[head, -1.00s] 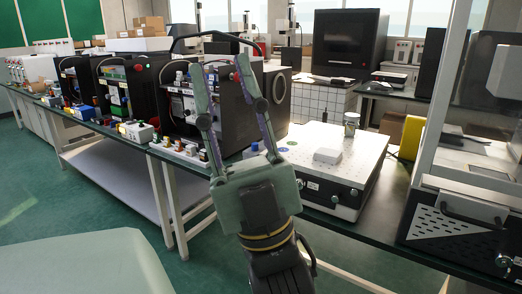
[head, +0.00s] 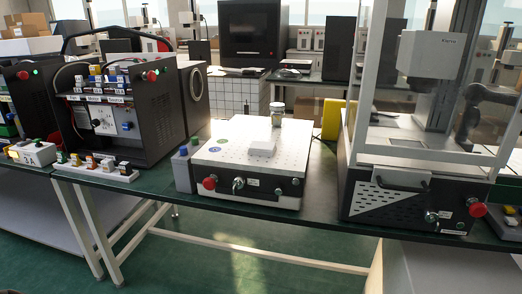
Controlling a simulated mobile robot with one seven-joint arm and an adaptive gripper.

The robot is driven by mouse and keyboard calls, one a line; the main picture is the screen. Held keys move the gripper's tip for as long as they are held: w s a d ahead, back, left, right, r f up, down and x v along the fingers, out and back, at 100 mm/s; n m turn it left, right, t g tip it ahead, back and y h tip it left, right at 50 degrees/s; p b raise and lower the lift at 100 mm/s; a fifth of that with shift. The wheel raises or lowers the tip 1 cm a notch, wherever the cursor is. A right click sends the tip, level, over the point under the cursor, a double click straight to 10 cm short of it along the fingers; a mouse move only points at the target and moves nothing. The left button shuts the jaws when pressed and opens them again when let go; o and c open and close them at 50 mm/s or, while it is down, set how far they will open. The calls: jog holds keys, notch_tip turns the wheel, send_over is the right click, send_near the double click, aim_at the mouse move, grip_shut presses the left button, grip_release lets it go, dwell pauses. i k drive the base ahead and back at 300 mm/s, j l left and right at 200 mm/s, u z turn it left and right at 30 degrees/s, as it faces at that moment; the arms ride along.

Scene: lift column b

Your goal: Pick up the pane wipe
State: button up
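I cannot tell for sure which thing is the pane wipe. A small white block (head: 262,148) lies flat on the white perforated top of a low box-shaped instrument (head: 225,157) in the middle of the bench. A lidded jar (head: 277,114) stands upright at the back of that top, apart from the block. A yellow thing (head: 332,119) stands behind and to the right of the instrument, and its shape is partly hidden. My gripper is not in view.
The instrument has a red knob (head: 209,183) at its front. Black cabinets with small modules (head: 115,110) stand at the left. A glass-fronted machine (head: 400,190) stands at the right. The dark bench top (head: 325,205) is bare between the instrument and this machine.

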aim_at(263, 148)
jog(key=z, duration=1.65)
jog(key=u, duration=1.15)
jog(key=j+z, duration=0.2)
jog(key=z, duration=0.15)
jog(key=j+z, duration=0.45)
jog(key=z, duration=0.3)
jog(key=j+z, duration=0.15)
jog(key=j, duration=0.25)
jog(key=k+j+z, duration=0.15)
jog(key=j, duration=0.25)
jog(key=j+z, duration=0.15)
jog(key=j, duration=0.25)
jog(key=k, duration=0.05)
